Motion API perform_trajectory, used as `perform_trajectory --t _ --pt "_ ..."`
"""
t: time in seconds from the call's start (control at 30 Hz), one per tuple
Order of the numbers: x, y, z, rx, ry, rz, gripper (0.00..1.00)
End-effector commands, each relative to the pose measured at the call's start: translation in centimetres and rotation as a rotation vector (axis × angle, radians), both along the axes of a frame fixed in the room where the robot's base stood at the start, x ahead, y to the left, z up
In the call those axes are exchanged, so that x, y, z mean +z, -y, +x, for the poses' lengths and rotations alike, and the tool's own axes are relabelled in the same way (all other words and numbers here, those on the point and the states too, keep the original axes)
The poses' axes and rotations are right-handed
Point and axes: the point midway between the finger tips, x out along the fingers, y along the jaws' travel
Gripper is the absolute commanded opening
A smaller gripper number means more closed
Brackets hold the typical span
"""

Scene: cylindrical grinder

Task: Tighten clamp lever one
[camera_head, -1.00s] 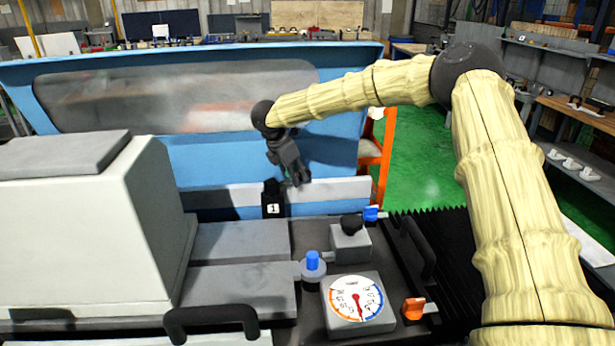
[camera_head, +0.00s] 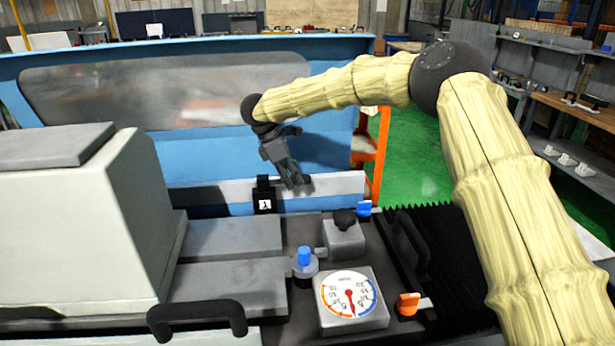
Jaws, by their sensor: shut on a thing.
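The clamp of lever one is a small black block with a white label reading 1 (camera_head: 264,195), on the pale rail in front of the blue panel. My gripper (camera_head: 296,183) hangs at the end of my arm just right of this label, fingers pointing down and slightly right. The fingers look close together, and the gripper is shut on clamp lever one. The lever itself is hidden by the dark fingers, so its angle cannot be made out.
A dial gauge (camera_head: 350,299), a blue-topped knob (camera_head: 304,258) and a grey block with a black knob (camera_head: 343,237) stand nearer. A blue-tipped lever (camera_head: 364,208) and an orange-tipped lever (camera_head: 408,304) lie right. A large white housing (camera_head: 85,225) fills the left.

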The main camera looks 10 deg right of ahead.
Motion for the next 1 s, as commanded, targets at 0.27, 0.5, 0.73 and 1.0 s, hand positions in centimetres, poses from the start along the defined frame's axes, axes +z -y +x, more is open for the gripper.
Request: perform_trajectory --t 0.27,0.5,0.73,1.0 --pt "0.47 -1.03 0.03 -0.010 0.005 0.003 0.00" --pt "0.50 -0.99 0.01 -0.010 0.007 0.005 0.00" --pt "0.36 -0.80 -0.02 -0.011 0.005 0.003 0.46" --pt "0.31 -0.70 -0.05 -0.012 0.003 0.002 0.46"
